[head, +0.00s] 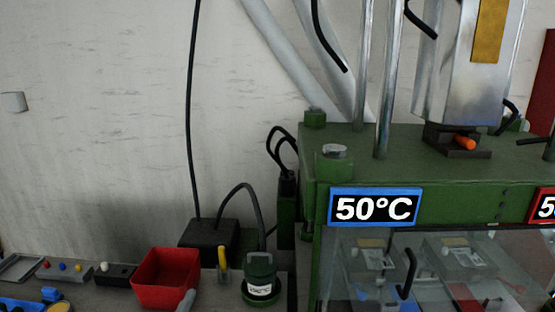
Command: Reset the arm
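Neither of my grippers nor my arms can be made out in the head view. The green moulding machine (430,150) fills the right side, with metal columns and a silver upper body (470,70) on top. A blue-framed sign (375,207) on its front reads 50°C. Below the sign is a clear panel (345,265) with a black handle (407,273). Grey blocks (374,258) show behind the panel.
A bench at the lower left holds a red bin (165,278), a black box (208,239) with cables, a green round device (260,278), a yellow-handled tool (223,264) and a tray with small coloured parts (62,268). A pale wall (100,120) stands behind.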

